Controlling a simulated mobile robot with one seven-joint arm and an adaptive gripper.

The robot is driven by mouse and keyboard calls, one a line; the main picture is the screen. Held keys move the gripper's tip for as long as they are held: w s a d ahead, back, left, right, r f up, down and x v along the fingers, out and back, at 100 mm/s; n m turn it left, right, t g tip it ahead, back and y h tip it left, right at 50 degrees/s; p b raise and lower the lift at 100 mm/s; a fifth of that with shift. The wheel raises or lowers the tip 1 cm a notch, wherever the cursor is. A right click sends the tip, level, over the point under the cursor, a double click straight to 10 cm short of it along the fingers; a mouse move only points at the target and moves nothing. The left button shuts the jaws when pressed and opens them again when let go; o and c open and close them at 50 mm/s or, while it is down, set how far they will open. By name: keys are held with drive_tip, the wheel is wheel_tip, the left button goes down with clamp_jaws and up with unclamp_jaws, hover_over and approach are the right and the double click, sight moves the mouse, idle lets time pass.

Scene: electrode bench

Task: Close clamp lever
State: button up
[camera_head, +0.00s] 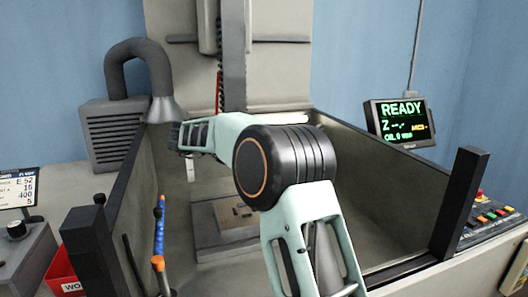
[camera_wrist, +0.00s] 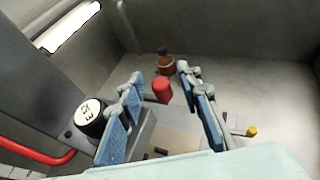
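A thin lever with a yellow knob (camera_wrist: 251,132) sticks out to the right past my right finger in the wrist view; I take it for the clamp lever, but its base is hidden behind the finger. My gripper (camera_wrist: 166,100) has its two blue-padded fingers spread wide apart, with nothing held between them. A red cylinder (camera_wrist: 162,88) shows beyond the gap between the fingers. In the head view my arm reaches into the tank, and I cannot make out the fingers or the lever there.
A black round part with a white label (camera_wrist: 91,109) is close to my left finger. A red curved bar (camera_wrist: 42,156) lies at lower left. Tank walls (camera_head: 390,195) surround the arm. A block (camera_head: 236,213) sits on the tank floor. Blue and orange nozzles (camera_head: 159,228) stand at left.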

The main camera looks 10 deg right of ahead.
drive_tip(key=v, duration=1.2)
drive_tip(key=shift+r, duration=0.1)
